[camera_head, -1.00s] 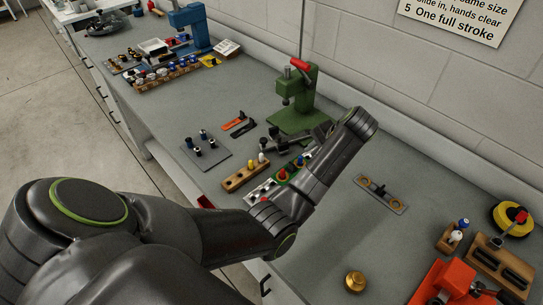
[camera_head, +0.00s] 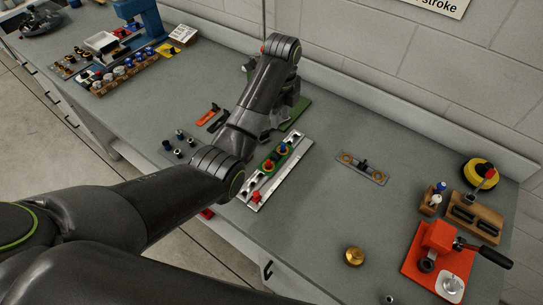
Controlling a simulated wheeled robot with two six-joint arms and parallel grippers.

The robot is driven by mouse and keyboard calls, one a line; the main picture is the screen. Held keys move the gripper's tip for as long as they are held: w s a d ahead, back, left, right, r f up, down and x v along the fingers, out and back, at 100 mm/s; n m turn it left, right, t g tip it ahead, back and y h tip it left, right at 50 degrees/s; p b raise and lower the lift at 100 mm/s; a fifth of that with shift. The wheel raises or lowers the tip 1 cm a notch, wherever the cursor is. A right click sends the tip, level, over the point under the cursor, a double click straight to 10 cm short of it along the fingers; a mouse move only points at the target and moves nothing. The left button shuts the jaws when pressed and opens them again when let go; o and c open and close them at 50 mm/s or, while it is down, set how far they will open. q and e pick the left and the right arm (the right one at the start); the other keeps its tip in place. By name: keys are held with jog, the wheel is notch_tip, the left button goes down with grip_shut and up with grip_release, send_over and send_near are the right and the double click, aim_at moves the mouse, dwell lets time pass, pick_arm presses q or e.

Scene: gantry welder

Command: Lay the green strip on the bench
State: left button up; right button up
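A small green strip (camera_head: 266,165), with red and blue knobs on it, lies in a long silver fixture (camera_head: 257,196) on the grey bench (camera_head: 320,220). My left arm crosses from the lower left and bends over the bench. Its gripper (camera_head: 287,114) is beyond the strip, at the green press, mostly hidden behind my own arm links. I cannot make out its fingers or whether it holds anything. My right gripper is not in view.
The green press base (camera_head: 298,116) is partly hidden by my arm. A grey plate with brown rings (camera_head: 362,168) lies right of the fixture. A brass knob (camera_head: 354,256) and red press (camera_head: 440,250) stand nearer the front. Bare bench lies between them.

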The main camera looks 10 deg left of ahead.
pick_arm(q)
notch_tip(320, 180, down, 10)
jog(key=b, duration=0.3)
jog(key=shift+f, duration=0.1)
jog(key=p, duration=0.2)
send_over(276, 150)
jog(key=s, duration=0.3)
jog(key=f, duration=0.5)
jog(key=shift+s+d+f, duration=0.1)
jog(key=shift+d+f, duration=0.15)
jog(key=shift+d, duration=0.05)
jog(key=shift+f, duration=0.4)
grip_shut()
